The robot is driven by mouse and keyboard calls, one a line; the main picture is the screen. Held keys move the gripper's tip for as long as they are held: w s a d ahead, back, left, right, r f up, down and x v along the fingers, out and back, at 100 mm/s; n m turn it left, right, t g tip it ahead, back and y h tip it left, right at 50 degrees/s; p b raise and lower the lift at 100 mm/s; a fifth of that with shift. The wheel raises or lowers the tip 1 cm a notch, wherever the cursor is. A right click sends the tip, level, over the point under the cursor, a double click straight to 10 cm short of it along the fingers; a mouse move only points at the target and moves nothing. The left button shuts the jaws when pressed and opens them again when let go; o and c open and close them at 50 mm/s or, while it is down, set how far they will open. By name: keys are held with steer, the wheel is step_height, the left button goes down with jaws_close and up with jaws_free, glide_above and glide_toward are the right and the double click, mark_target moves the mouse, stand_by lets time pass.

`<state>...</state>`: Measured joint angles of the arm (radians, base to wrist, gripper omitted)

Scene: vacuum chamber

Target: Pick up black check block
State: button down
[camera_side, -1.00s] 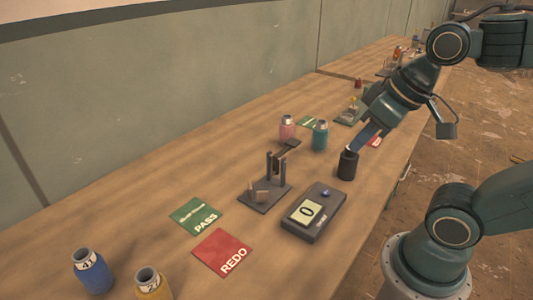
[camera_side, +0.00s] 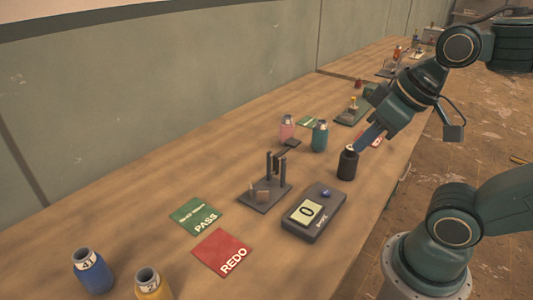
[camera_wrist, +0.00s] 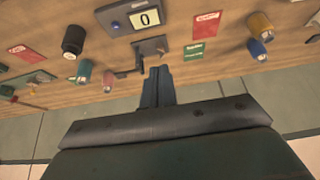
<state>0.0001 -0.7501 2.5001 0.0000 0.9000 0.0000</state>
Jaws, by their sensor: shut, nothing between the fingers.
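The black check block (camera_side: 347,164) looks like a short dark cylinder with a pale spot on top. It stands upright on the wooden bench, right of the scale with the "0" display. In the wrist view the black block (camera_wrist: 73,40) is at upper left. My gripper (camera_side: 360,149) is shut and empty, its blue-grey fingers slanting down to just above and right of the block's top. I cannot tell whether they touch it. In the wrist view my gripper (camera_wrist: 158,72) points up the picture, with the block off to its left.
The scale (camera_side: 314,213) and a small post stand (camera_side: 266,192) are left of the block. Teal (camera_side: 319,136) and pink (camera_side: 287,128) bottles stand behind it. PASS (camera_side: 196,216) and REDO (camera_side: 222,252) cards and blue and yellow bottles are nearer. The bench edge is close on the right.

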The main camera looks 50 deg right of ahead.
stand_by(0.4)
steer(key=shift+c, duration=2.2)
jaws_free()
steer(key=shift+w, duration=0.1)
steer(key=w+d+f+m+g+h, duration=0.1)
steer(key=w+d+f+m+g, duration=0.15)
steer(key=w+d+m, duration=0.9)
steer(key=d+f+m+g, duration=0.1)
steer(key=d+f+m, duration=0.1)
steer(key=d, duration=0.3)
steer(key=d+f+m+g, duration=0.1)
steer(key=d+f+m, duration=0.1)
steer(key=d, duration=0.4)
steer(key=d+f+m+g+y, duration=0.1)
steer(key=d+f+m, duration=0.1)
steer(key=d+f, duration=0.2)
steer(key=shift+s+d, duration=0.2)
steer(key=shift+d, duration=1.05)
steer(key=shift+f+m, duration=0.15)
steer(key=shift+m, duration=0.1)
